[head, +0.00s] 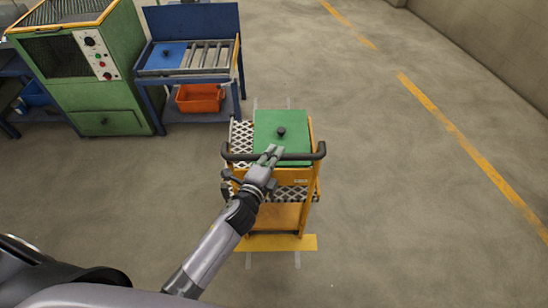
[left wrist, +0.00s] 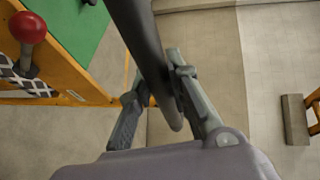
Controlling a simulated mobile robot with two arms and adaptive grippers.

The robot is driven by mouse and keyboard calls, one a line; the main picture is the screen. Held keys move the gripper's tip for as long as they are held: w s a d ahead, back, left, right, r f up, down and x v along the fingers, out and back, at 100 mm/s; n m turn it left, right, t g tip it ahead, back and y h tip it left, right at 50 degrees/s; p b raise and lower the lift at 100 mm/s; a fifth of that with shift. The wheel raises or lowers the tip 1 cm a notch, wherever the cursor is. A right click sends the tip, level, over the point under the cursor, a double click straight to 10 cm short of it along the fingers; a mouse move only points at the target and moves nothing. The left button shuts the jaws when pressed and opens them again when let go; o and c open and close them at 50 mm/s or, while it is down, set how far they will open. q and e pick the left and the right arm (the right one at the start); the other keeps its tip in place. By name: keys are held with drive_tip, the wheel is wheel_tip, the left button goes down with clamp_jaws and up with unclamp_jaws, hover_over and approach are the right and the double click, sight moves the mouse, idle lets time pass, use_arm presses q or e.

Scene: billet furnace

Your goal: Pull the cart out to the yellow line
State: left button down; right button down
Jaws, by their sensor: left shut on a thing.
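The orange cart (head: 272,215) stands on the floor ahead of me, with a green top plate (head: 265,127) bearing a black knob. Its dark handle bar (head: 308,154) runs across the near side and also shows in the left wrist view (left wrist: 140,35). My left gripper (head: 271,153) is shut on this handle, a finger on each side of the bar. The short yellow line (head: 280,242) lies on the floor at the cart's near end, its middle partly behind the cart's lower frame. My right gripper is in neither view.
A green furnace cabinet (head: 110,95) and a blue roller table (head: 150,95) with an orange bin (head: 200,98) stand at the back left. A red knob (left wrist: 28,27) sits beside the cart's top. Floor to the right is clear up to a long yellow stripe (head: 450,130).

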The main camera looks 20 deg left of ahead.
use_arm(q)
drive_tip(key=shift+w+a, duration=0.15)
drive_tip(key=c, duration=1.8)
unclamp_jaws()
drive_tip(key=shift+w+f, duration=0.1)
drive_tip(key=o, duration=0.3)
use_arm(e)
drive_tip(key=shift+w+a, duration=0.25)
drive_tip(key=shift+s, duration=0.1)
use_arm(q)
drive_tip(key=v, duration=1.2)
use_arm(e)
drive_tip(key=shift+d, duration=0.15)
